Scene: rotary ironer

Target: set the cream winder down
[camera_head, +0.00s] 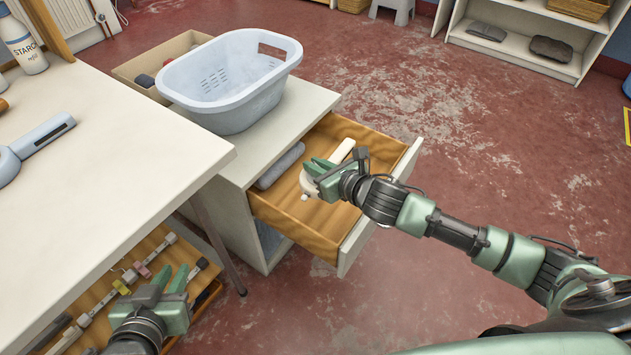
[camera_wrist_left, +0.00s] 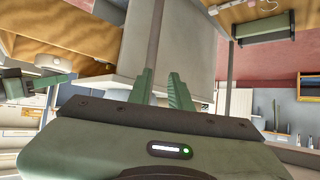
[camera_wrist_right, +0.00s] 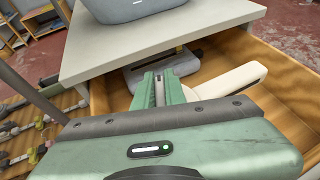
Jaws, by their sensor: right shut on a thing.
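The cream winder (camera_head: 342,150) shows in the head view at my right gripper (camera_head: 318,172), with pale parts on both sides of the fingers. My right gripper is shut on it, inside the open wooden drawer (camera_head: 378,141). In the right wrist view the winder (camera_wrist_right: 228,88) reaches out to the right of the close-set fingers (camera_wrist_right: 162,90). The fingers hide part of it, and I cannot tell whether it touches the drawer floor. My left gripper (camera_head: 168,280) is open and empty at the lower left; its fingers stand apart in the left wrist view (camera_wrist_left: 163,88).
A grey object (camera_head: 280,166) lies in the drawer at its left side. A pale blue basket (camera_head: 238,112) stands on the cabinet top (camera_head: 300,98). The white table (camera_head: 110,135) edge is left of the drawer. A lower wooden tray holds several small items near my left gripper.

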